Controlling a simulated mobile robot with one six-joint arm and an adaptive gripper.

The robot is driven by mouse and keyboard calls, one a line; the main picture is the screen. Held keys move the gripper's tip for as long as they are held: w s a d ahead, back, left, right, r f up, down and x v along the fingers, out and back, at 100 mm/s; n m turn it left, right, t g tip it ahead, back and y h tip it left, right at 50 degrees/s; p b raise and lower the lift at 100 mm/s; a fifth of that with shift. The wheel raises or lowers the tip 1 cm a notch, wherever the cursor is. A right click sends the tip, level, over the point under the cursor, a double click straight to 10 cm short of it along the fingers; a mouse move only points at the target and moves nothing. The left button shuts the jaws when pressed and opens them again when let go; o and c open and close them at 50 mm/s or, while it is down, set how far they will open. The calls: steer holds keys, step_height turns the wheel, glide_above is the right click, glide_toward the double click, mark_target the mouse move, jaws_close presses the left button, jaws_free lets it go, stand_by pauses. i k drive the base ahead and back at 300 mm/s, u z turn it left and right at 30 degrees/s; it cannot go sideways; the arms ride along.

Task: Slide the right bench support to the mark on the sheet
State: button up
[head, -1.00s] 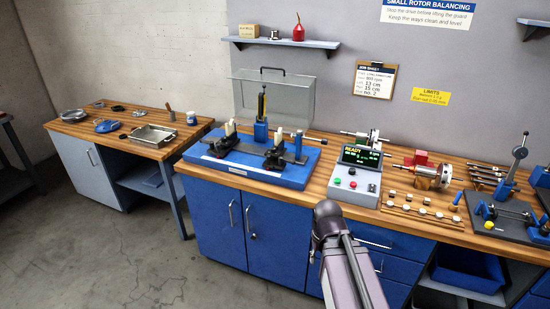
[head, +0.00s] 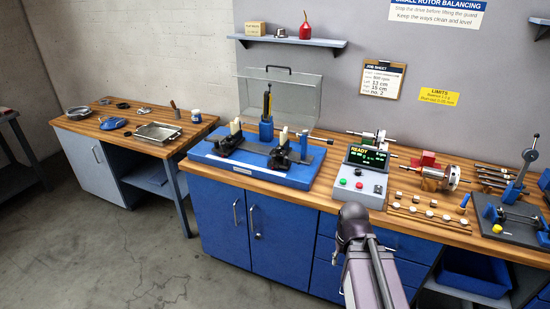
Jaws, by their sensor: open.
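The blue balancing bench (head: 215,160) stands on the wooden worktop and carries two black supports with pale upright tops. The right bench support (head: 280,157) stands toward the right part of the rail, and the left support (head: 228,142) is nearer the left end. A scale mark on the rail is too small to read. The job sheet (head: 382,79) hangs on a clipboard on the wall; its small lines seem to give a left and a right distance in cm.
A clear guard (head: 300,98) stands raised behind the bench. Right of the bench is the control box (head: 361,178), its screen reading READY. Farther right are a rotor (head: 440,174) and several small weights. A side table (head: 98,134) with tools stands at left.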

mark_target(276, 162)
steer(key=u, duration=0.05)
steer(key=i, duration=1)
steer(key=z, duration=0.05)
